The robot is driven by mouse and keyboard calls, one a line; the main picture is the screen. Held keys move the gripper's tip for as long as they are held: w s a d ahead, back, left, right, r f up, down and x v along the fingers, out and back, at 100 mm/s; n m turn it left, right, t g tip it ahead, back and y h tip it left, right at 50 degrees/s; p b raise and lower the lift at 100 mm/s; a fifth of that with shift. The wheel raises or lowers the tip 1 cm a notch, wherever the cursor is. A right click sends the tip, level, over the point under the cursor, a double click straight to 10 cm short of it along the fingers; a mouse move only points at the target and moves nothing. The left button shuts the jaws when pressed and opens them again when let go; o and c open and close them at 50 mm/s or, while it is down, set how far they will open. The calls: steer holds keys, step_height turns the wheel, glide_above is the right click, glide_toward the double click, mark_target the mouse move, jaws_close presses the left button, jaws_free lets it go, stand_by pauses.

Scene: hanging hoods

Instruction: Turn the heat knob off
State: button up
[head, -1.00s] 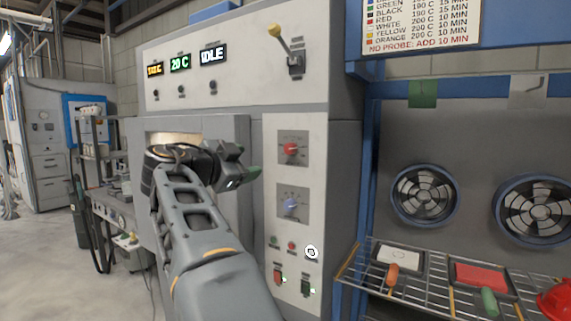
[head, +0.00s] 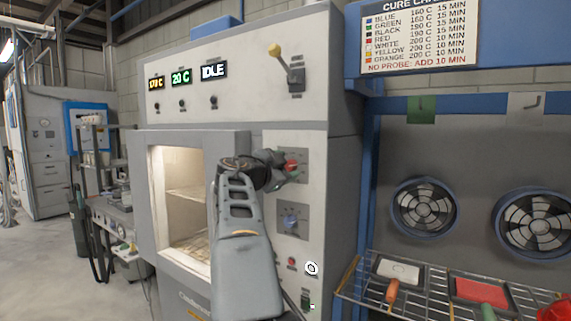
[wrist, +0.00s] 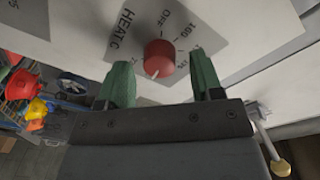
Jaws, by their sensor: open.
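The red heat knob (wrist: 158,60) sits on a grey plate (wrist: 205,30) marked HEAT C, with OFF and 160 legible in the wrist view. Its pale pointer mark faces down-left in that view, away from the OFF mark. In the head view the red knob (head: 291,167) is on the upper plate of the white panel, partly behind my gripper. My gripper (wrist: 161,85) is open, its green fingers on either side of the knob and a little short of it or level with its edge. I cannot tell whether they touch it.
A blue knob (head: 290,221) sits on the plate below. The oven chamber (head: 180,200) is lit and open to the left. A yellow-tipped lever (head: 275,50) stands above.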

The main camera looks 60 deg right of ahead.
steer(key=shift+d, duration=0.35)
steer(key=c, duration=0.9)
